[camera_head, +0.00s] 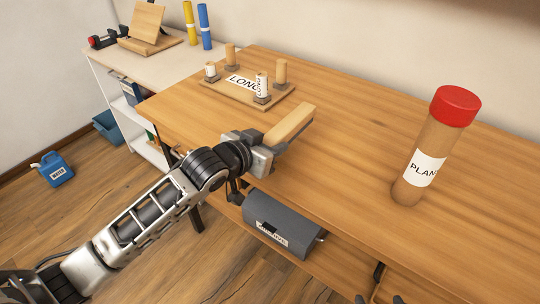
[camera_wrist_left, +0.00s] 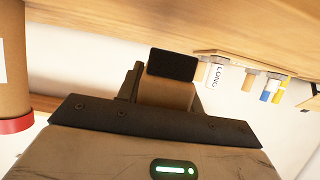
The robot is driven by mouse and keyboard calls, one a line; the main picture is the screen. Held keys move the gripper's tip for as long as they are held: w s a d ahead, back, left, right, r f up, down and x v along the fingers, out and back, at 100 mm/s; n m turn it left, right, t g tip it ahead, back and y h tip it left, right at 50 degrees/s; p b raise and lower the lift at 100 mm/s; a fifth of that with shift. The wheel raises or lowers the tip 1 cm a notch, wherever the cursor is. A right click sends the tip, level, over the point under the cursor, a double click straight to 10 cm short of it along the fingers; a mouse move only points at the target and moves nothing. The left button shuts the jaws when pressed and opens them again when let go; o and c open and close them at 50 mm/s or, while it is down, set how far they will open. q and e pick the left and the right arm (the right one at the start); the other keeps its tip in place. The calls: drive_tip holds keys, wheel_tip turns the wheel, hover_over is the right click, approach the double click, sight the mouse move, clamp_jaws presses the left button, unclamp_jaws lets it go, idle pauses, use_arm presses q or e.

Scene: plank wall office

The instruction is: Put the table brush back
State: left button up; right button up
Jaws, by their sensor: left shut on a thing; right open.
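My left gripper (camera_head: 266,150) is shut on the table brush (camera_head: 292,122) near the left front part of the wooden table (camera_head: 350,150). The brush shows as a long pale wooden bar pointing up and right from the jaws; I cannot make out bristles. Whether it touches the tabletop I cannot tell. In the left wrist view a short tan piece of the brush (camera_wrist_left: 168,95) shows by the dark finger (camera_wrist_left: 172,65); the rest is hidden.
A wooden rack (camera_head: 250,93) labelled LONG with several pegs stands behind the brush. A red-capped brown tube (camera_head: 415,185) stands at right. A grey box (camera_head: 283,222) sits below the table's front edge. The middle of the tabletop is clear.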

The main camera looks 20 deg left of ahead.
use_arm(q)
drive_tip(key=shift+w+a+f, duration=0.15)
drive_tip(key=shift+w+f, duration=0.3)
drive_tip(key=shift+f, duration=1.65)
drive_tip(key=shift+f, duration=0.1)
drive_tip(key=o, duration=1.1)
drive_tip(key=shift+f, duration=0.1)
drive_tip(key=shift+r, duration=0.2)
drive_tip(key=v, duration=1.1)
drive_tip(key=s+d+f, duration=0.1)
drive_tip(key=s+f, duration=0.3)
drive_tip(key=s+d+f+n+g+y, duration=0.1)
drive_tip(key=s+f, duration=0.4)
drive_tip(key=s+d+f+g, duration=0.1)
drive_tip(key=s+d+f, duration=0.1)
drive_tip(key=s+f, duration=0.3)
drive_tip(key=shift+d+f+n+p, duration=0.1)
drive_tip(key=shift+n+p, duration=0.2)
